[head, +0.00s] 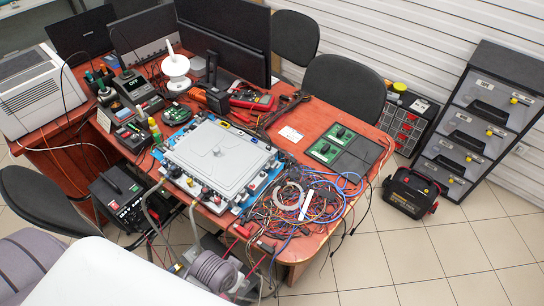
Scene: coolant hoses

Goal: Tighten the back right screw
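A flat grey cover plate (219,158) lies on the red-brown table (309,240), on a unit with a blue and white base edge and small fittings around it. Pale hoses run down from the unit's front edge to a coiled grey hose (214,272) below the table edge. Neither of my grippers shows in the head view.
Tangled cables (300,202) crowd the unit's right side, with green circuit boards (331,144) beyond. A monitor (226,38), a white spool (176,69) and tools stand behind. A drawer cabinet (481,118) and a black-red box (409,192) stand right. Tiled floor is free at lower right.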

